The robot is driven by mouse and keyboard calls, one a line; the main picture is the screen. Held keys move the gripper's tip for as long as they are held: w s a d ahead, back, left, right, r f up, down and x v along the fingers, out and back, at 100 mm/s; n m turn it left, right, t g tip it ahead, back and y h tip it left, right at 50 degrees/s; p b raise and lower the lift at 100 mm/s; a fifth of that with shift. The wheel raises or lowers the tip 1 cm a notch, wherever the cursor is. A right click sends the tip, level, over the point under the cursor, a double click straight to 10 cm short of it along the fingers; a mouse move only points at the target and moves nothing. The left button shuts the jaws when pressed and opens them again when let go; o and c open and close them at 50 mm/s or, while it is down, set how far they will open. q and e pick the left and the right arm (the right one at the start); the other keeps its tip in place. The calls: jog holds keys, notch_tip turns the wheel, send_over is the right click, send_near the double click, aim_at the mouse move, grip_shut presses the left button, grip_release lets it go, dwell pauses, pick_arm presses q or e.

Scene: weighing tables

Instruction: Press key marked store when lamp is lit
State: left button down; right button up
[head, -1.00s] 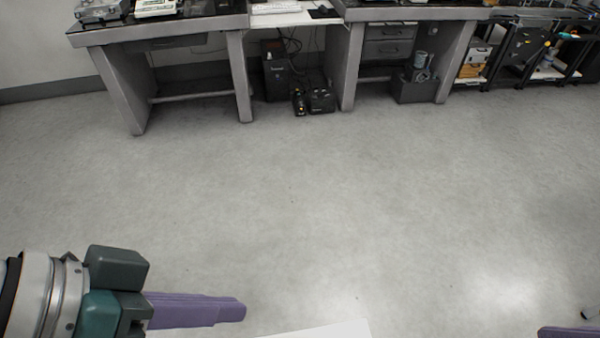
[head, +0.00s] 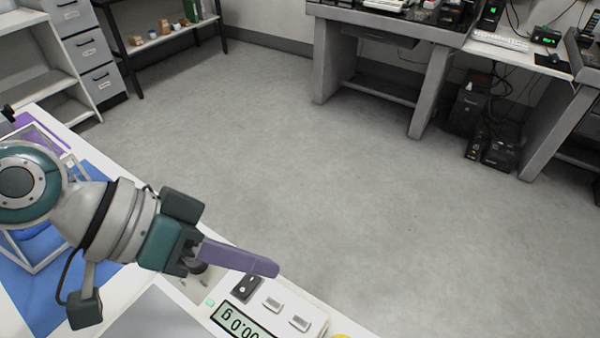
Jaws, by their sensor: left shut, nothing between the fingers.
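A white instrument (head: 318,318) with a display (head: 243,320) stands on the table at the bottom. The display reads zeros and a "g", upside down from here. Two pale grey keys, one nearer my gripper (head: 272,303) and one to its right (head: 299,321), lie beside a dark panel (head: 246,288). I cannot read any key marking. A small green patch (head: 210,302) shows left of the display; I cannot tell whether it is a lamp. My left gripper (head: 268,268), with purple fingers, is shut and empty, in the picture just above the dark panel. My right gripper is out of view.
A clear-walled, white-framed case (head: 40,262) and a blue mat (head: 50,300) are at the left. Grey weighing tables (head: 430,32) stand across the room at the back. A shelf unit (head: 28,55) is at upper left. The floor between is clear.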

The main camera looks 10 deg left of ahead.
pick_arm(q)
jog(key=shift+f, duration=0.1)
jog(key=b, duration=0.8)
send_near(284, 303)
jog(key=x, duration=0.3)
jog(key=r+x, duration=0.1)
jog(key=x, duration=0.1)
jog(key=shift+w+d+f, duration=0.1)
jog(key=shift+w+d, duration=0.05)
jog(key=shift+d, duration=0.25)
dwell(0.8)
jog(key=shift+f+b, duration=0.45)
jog(key=shift+b, duration=0.05)
jog(key=shift+f+b, duration=0.35)
dwell(0.4)
jog(key=shift+r, duration=0.15)
jog(key=shift+r+p, duration=0.65)
jog(key=shift+p, duration=0.1)
